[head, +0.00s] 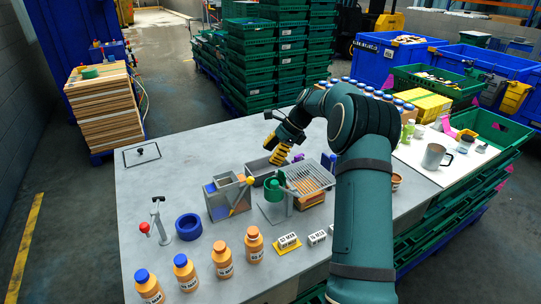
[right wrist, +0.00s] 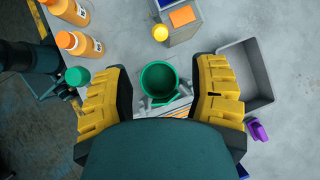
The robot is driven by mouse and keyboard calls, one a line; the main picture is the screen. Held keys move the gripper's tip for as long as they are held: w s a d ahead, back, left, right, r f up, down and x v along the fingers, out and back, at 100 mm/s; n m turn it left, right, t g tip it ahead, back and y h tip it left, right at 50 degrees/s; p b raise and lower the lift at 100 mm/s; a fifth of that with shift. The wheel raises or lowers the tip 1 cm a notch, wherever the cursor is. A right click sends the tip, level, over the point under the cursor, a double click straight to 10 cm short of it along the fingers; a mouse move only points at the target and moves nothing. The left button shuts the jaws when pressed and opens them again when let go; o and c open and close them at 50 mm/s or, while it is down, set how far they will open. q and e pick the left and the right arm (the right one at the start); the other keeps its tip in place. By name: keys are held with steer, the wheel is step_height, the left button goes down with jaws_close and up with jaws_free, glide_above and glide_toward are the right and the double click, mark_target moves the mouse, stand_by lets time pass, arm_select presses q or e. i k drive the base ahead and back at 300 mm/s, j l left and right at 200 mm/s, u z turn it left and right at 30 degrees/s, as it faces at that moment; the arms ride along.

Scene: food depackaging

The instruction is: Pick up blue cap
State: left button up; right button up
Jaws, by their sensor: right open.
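Two orange bottles at the front left of the table wear blue caps, one (head: 141,275) at the far left and one (head: 180,260) beside it. Both bottles stand upright. My right gripper (head: 280,154) is open, well behind and to the right of these caps, above the table near a grey tray. In the right wrist view its two yellow fingers (right wrist: 160,95) are spread, with a green cup-like holder (right wrist: 160,80) showing between them, apparently below. I see no blue cap between the fingers. My left gripper does not show.
Two orange-capped bottles (head: 222,259) stand right of the blue-capped ones. A blue ring (head: 188,227) and a red-knobbed lever stand (head: 159,220) are behind them. A divided grey bin (head: 218,206), wire rack (head: 309,177) and grey tray (head: 257,168) crowd the middle. The left-hand tabletop is mostly clear.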

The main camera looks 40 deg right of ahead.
mark_target(180, 260)
steer(key=k, duration=1)
